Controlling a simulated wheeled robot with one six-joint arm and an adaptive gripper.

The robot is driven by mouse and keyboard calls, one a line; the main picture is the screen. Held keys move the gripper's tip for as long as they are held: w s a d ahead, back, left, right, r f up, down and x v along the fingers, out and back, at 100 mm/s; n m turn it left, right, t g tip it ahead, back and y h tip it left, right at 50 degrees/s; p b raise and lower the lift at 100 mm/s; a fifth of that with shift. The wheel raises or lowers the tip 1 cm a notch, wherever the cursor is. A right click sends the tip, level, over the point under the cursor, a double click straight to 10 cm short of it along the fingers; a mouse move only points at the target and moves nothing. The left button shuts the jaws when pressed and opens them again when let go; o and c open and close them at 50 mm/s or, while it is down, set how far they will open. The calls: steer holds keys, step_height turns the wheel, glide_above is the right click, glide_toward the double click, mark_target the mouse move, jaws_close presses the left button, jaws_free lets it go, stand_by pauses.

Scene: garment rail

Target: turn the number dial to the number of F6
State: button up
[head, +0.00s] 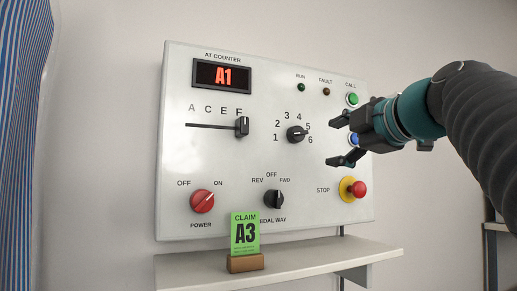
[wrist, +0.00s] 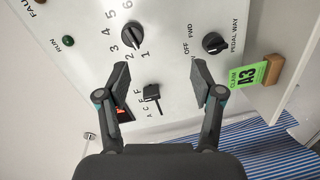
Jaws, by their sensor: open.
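The number dial (head: 296,134) is a black knob ringed by the numbers 1 to 6 on the white panel (head: 190,155). It also shows at the top of the wrist view (wrist: 133,36); I cannot tell for sure which number it points at. The letter slider (head: 242,126) stands at the F end of its slot and shows in the wrist view (wrist: 151,92). The display (head: 223,77) reads A1. My gripper (head: 334,141) is open and empty, in front of the panel to the right of the dial in the head view. Its fingertips (wrist: 161,67) touch no knob that I can see.
The red power knob (head: 202,201), black pedal way knob (head: 274,199) and red stop button (head: 354,189) sit low on the panel. A green claim card (head: 245,232) reading A3 stands on the shelf (head: 300,262). A striped curtain (head: 25,130) hangs at left.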

mark_target(301, 133)
steer(key=w+a+r+n+p, duration=0.1)
steer(key=w, duration=0.3)
steer(key=w+a+r+p, duration=0.1)
steer(key=w, duration=0.3)
steer(key=w+a+r+n+t+p, duration=0.1)
steer(key=w, duration=0.3)
steer(key=shift+w+a+r+n+y, duration=0.3)
steer(key=shift+a+r, duration=0.05)
steer(key=shift+a, duration=0.05)
steer(key=c, duration=1.2)
steer(key=shift+o, duration=0.2)
